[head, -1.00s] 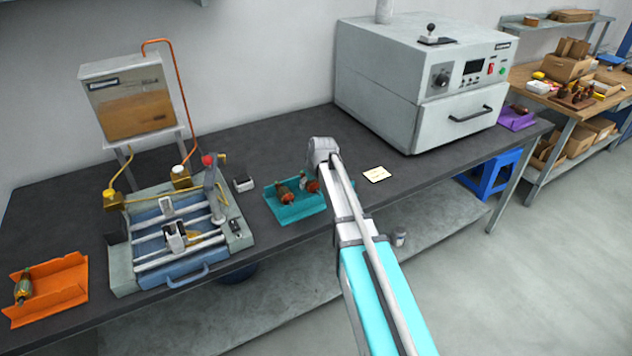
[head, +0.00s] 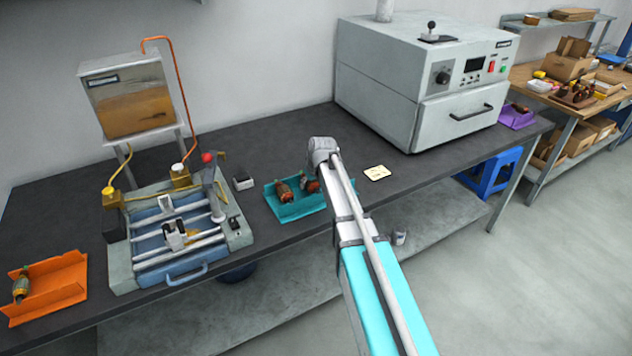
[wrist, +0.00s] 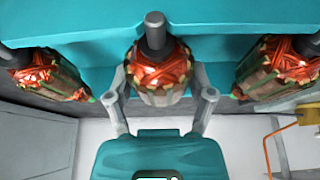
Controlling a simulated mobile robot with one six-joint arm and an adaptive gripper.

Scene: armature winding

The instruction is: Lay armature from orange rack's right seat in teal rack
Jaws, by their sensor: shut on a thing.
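The teal rack (head: 300,212) stands mid-bench and fills the top of the wrist view (wrist: 90,22). My gripper (wrist: 162,103) is shut on the middle armature (wrist: 160,72), which has red-orange windings and a grey shaft, at the teal rack. I cannot tell whether it rests fully in its seat. Another armature lies on each side of it, one at left (wrist: 45,76) and one at right (wrist: 280,70). The head view shows one armature (head: 284,191) left of my arm; my arm hides part of the rack. The orange rack (head: 58,282) holds one armature at its left; its right seat is empty.
A winding fixture with a blue handle (head: 185,275) stands between the racks. A small grey box (head: 243,182) and a pale note (head: 377,173) lie near the teal rack. A large grey oven (head: 400,100) stands behind at right. A purple rack (head: 515,118) is beyond it.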

